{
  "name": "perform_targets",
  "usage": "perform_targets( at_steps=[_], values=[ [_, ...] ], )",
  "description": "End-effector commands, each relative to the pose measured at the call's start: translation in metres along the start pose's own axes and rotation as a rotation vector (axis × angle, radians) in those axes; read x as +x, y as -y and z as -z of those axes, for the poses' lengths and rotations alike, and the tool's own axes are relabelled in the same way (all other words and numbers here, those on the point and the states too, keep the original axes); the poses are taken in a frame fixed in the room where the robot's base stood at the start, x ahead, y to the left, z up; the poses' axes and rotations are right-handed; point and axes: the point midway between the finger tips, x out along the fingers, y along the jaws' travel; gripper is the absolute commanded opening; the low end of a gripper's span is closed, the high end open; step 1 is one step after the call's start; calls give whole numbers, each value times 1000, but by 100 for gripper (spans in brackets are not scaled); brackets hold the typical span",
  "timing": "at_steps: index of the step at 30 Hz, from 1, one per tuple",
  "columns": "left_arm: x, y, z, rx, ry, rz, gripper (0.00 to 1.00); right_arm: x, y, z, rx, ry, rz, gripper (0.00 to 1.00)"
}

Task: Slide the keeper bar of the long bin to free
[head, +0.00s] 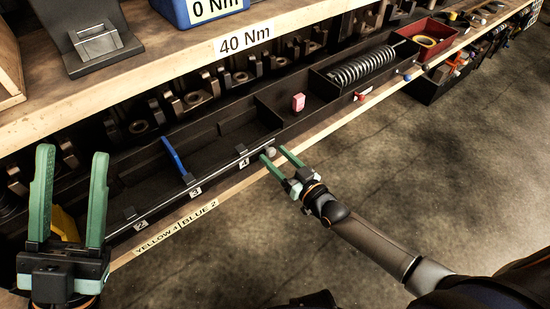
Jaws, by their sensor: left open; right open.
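The long bin (215,122) is a black tray with numbered tags 2, 3 and 4 along its front. Its keeper bar (221,167) is a thin metal rod along the front edge, with a round grey knob (270,151) at its right end. A blue divider (173,156) stands in the bin, and a yellow piece (66,224) shows behind my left gripper. My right gripper (275,152) is open with its green fingertips on either side of the knob; contact cannot be told. My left gripper (72,150) is open, fingers up, in front of the bin's left end, hiding part of it.
A bin with a coil spring (362,68) and a red bin (428,38) stand to the right. A wooden shelf (175,72) overhangs the bin. The floor in front is clear.

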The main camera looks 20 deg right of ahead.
Motion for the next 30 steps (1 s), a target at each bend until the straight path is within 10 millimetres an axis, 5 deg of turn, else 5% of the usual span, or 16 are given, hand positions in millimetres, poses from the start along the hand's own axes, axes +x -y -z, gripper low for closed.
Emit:
perform_targets(
  at_steps=[12,30],
  values=[
    [-2,-1,-2,-5,1,0,50,8,0,0,1,0,0,64],
    [-1,-1,-2,-7,1,-1,50,8,0,0,1,0,0,0]
  ],
)
